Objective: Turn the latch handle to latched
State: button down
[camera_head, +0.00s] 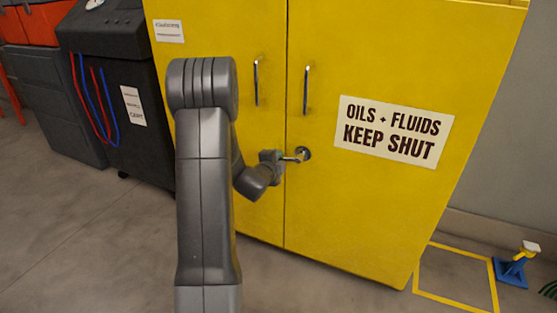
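The latch handle (304,153) is on the right door of the yellow cabinet (365,220), just right of the seam between the doors and below the pulls. It has a dark round base, and a short metal lever reaches left from it, roughly level. My gripper (284,158) is at the left end of this lever, in front of the door seam. It overlaps the lever in the picture. The fingers are too small and partly hidden, so I cannot tell whether they close on the lever.
Two upright door pulls (307,90) stand above the latch. A black machine (120,90) with red and blue hoses is left of the cabinet. A blue and yellow object (514,266) stands beside a yellow floor outline at right. Open floor (90,240) lies at lower left.

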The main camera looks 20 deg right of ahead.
jog(key=shift+f, duration=0.1)
jog(key=f+n, duration=0.1)
jog(key=n, duration=0.1)
jog(key=s+d+f+n+g+h, duration=0.1)
jog(key=n, duration=0.1)
jog(key=s+f+n, duration=0.1)
jog(key=f+n, duration=0.1)
jog(key=shift+d+g+h+p, duration=0.3)
jog(key=shift+d+h+p, duration=0.05)
jog(key=shift+h, duration=0.05)
jog(key=s+n, duration=0.1)
jog(key=d+f+n+h, duration=0.1)
jog(key=n, duration=0.1)
jog(key=shift+s+d+f+g, duration=0.1)
jog(key=shift+s+d+g, duration=0.05)
jog(key=shift+s+g, duration=0.25)
jog(key=shift+s+d+f+n+h, duration=0.1)
jog(key=shift+s+d+n+h, duration=0.25)
jog(key=shift+n, duration=0.5)
jog(key=shift+s+d+f+n+h, duration=0.15)
jog(key=shift+s+d+n, duration=0.3)
jog(key=shift+n, duration=0.4)
jog(key=shift+r, duration=0.1)
jog(key=c, duration=1.4)
grip_release()
jog(key=shift+c, duration=0.2)
jog(key=shift+s+a+r, duration=0.1)
jog(key=shift+a, duration=0.05)
